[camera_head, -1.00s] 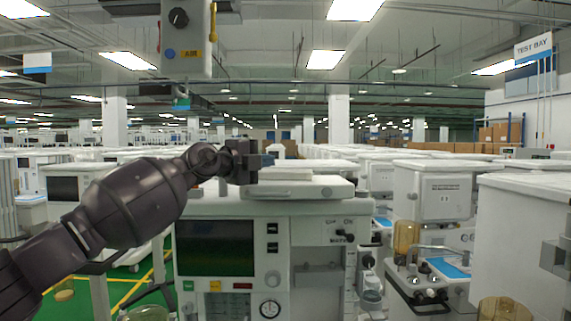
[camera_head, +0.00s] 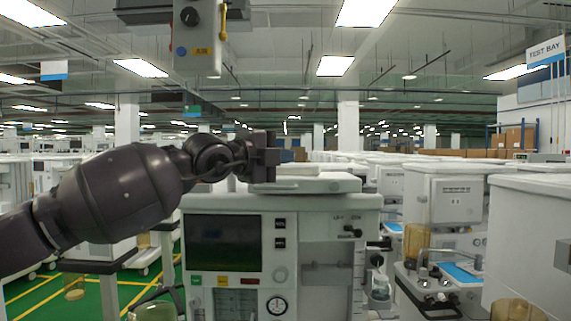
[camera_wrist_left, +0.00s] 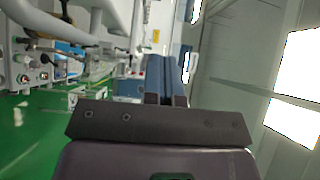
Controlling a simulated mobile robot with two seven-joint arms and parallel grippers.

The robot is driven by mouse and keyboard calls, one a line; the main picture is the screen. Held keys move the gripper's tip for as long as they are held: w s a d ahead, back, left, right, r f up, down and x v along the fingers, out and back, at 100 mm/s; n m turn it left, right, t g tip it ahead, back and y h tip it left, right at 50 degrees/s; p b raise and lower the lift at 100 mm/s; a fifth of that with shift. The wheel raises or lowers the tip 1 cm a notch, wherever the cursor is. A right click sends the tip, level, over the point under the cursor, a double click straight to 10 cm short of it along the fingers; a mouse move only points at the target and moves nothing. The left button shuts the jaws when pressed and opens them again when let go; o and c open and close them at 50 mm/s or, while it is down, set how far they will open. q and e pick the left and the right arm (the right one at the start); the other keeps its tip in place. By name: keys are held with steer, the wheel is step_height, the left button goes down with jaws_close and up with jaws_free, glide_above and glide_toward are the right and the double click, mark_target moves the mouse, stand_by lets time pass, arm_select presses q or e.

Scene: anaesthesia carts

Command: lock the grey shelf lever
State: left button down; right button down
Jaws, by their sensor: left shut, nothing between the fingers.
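My left gripper (camera_head: 286,156) reaches in from the left over the top of the nearest anaesthesia cart (camera_head: 300,203). Its blue fingers are shut with nothing between them; they also show in the left wrist view (camera_wrist_left: 163,72). In the head view the gripper appears just above the white top shelf (camera_head: 318,185) of this cart; whether it touches cannot be told. I cannot make out a grey shelf lever for certain in either view; it may be hidden or too small. My right gripper is not in view.
A grey box with a black knob and a yellow AIR label (camera_head: 198,38) hangs above my left arm. More white carts (camera_head: 445,195) stand close on the right. The cart's front has a dark screen (camera_head: 223,243) and a gauge (camera_head: 277,305). Air above the shelf looks clear.

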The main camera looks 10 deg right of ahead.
arm_select(q)
steer(key=shift+s+d, duration=0.1)
steer(key=shift+s, duration=0.8)
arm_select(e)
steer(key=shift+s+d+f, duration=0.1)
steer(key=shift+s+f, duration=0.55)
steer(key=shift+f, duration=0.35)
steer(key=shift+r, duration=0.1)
